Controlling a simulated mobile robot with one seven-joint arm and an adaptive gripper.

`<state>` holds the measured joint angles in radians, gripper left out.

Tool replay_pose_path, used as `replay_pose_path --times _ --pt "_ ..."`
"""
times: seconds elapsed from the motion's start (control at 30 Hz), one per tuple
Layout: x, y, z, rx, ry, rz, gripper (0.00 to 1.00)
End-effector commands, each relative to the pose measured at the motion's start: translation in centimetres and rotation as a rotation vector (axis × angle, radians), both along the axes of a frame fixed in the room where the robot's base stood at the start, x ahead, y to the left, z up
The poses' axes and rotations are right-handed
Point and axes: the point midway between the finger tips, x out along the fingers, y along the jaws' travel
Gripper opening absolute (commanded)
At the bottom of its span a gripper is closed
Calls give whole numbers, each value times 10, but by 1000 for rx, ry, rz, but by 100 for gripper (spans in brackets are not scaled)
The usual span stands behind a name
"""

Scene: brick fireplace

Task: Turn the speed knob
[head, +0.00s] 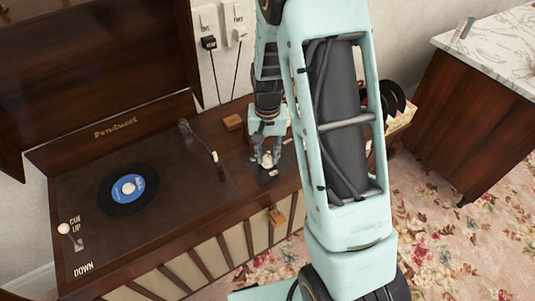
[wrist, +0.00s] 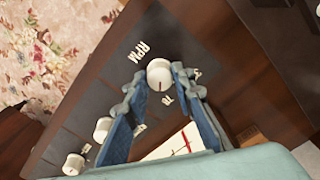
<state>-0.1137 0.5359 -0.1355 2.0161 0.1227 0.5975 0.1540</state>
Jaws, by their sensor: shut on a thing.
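The speed knob (wrist: 159,77) is a round white knob with a red line, beside the letters RPM on a dark panel in the wrist view. My gripper (wrist: 160,72) has one blue finger on each side of it and is shut on it. In the head view my gripper (head: 267,160) points down at the small dark panel on the right of the wooden record player cabinet (head: 150,262).
Two more white knobs (wrist: 103,129) (wrist: 74,164) and a white meter with a red needle (wrist: 181,142) are close by on the panel. A record with a blue label (head: 127,188), the tonearm (head: 200,143) and the cue lever (head: 70,236) lie left of my gripper.

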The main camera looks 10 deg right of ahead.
Motion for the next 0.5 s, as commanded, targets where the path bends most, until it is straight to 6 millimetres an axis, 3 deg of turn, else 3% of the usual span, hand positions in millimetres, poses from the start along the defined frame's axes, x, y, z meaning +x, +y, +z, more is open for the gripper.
replay_pose_path --times 0.37,0.4,0.5 --pt "1 0 1 0 -3 -5 0" --pt "1 0 1 0 -3 -5 25" --pt "1 0 0 0 -2 -5 36"
